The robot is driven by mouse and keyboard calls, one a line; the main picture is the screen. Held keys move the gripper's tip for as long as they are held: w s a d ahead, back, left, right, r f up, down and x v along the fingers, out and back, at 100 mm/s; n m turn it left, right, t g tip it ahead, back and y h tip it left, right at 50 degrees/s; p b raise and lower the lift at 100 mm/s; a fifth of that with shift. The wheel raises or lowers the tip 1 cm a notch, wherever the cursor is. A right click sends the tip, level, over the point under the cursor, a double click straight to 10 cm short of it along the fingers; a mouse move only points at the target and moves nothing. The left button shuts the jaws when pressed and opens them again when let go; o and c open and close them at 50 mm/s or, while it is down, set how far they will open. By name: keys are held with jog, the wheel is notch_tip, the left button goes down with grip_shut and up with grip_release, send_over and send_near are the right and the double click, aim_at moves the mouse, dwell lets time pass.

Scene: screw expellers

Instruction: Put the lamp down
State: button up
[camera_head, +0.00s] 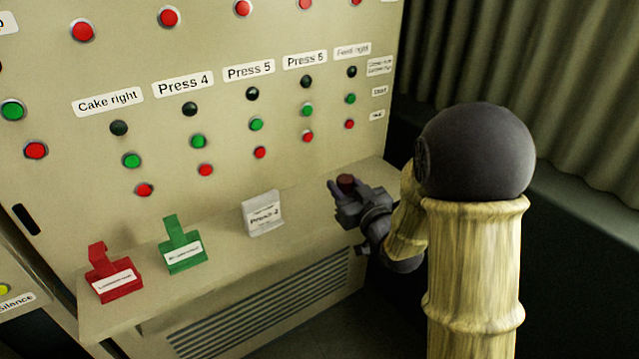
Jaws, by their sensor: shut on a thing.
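My gripper (345,192) is at the right end of the cream ledge (318,226) under the control panel. It is shut on a small dark red round thing, which I take to be the lamp (346,180). The lamp's top shows between the fingers; its lower part is hidden by them. The gripper appears just over the ledge's right part; I cannot tell whether the lamp touches the ledge.
On the ledge stand a red tag holder (112,277), a green tag holder (183,247) and a white sign (263,215). Behind rises the panel (300,165) with rows of buttons. Bare ledge lies between the white sign and my gripper. A corrugated wall (580,90) is at right.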

jog(key=w+a+f, duration=0.1)
jog(key=w+a, duration=0.2)
jog(key=w, duration=0.2)
jog(key=w+a+f, duration=0.1)
jog(key=w+a, duration=0.1)
jog(key=shift+w+a+f+p, duration=0.3)
jog(key=shift+f, duration=0.3)
jog(key=shift+d, duration=0.1)
jog(key=shift+f, duration=0.1)
notch_tip(320, 180, down, 3)
jog(key=shift+f, duration=0.2)
jog(key=shift+w+f, duration=0.1)
